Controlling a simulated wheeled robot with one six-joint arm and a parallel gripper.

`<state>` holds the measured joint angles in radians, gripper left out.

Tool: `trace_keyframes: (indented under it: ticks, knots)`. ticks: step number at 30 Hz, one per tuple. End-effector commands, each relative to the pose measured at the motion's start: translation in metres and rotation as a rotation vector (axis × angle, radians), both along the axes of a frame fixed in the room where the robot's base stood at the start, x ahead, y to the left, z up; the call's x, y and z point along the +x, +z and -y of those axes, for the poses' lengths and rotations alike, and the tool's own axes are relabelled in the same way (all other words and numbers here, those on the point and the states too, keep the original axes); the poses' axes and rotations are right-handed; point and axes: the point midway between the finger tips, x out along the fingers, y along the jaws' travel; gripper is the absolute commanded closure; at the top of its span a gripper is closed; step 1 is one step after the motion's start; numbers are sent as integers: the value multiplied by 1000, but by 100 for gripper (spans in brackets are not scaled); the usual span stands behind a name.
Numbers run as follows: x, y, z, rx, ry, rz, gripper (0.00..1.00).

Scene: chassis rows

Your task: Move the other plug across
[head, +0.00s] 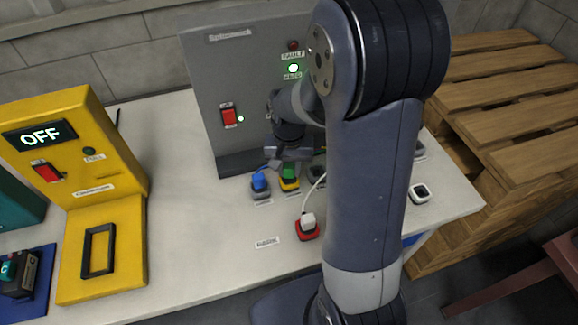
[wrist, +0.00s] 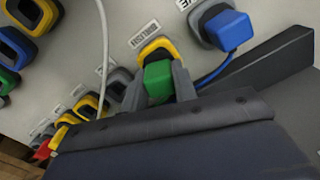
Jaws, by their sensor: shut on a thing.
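My gripper (head: 288,157) reaches down in front of the grey panel. In the wrist view its fingers (wrist: 158,88) are shut on the sides of a green plug (wrist: 158,80). The green plug also shows in the head view (head: 289,171). It sits at a yellow-rimmed socket (wrist: 157,47); whether it is fully seated cannot be told. A blue plug (wrist: 229,31) with a blue cable sits at the grey socket beside it, and shows left of the green one in the head view (head: 259,180). A white plug (head: 308,219) with a white cable sits in a red socket (head: 306,232) nearer the front.
The grey panel (head: 212,75) has a red switch and a lit green lamp. A yellow unit (head: 75,150) reading OFF stands at left. More sockets line the row, partly hidden by my arm. An empty white socket (head: 419,194) is at right. Wooden pallets (head: 520,100) stand beyond the table.

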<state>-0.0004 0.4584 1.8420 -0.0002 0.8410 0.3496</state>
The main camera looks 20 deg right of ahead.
Motion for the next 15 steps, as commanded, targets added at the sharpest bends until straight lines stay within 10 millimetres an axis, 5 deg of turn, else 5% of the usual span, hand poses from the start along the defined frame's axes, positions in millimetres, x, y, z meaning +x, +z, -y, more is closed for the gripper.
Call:
trace_keyframes:
  ticks: [11,12,15]
  knots:
    - [0,-11,0,0,0,-1,96]
    - [0,-10,0,0,0,0,72]
    - [0,-10,0,0,0,0,63]
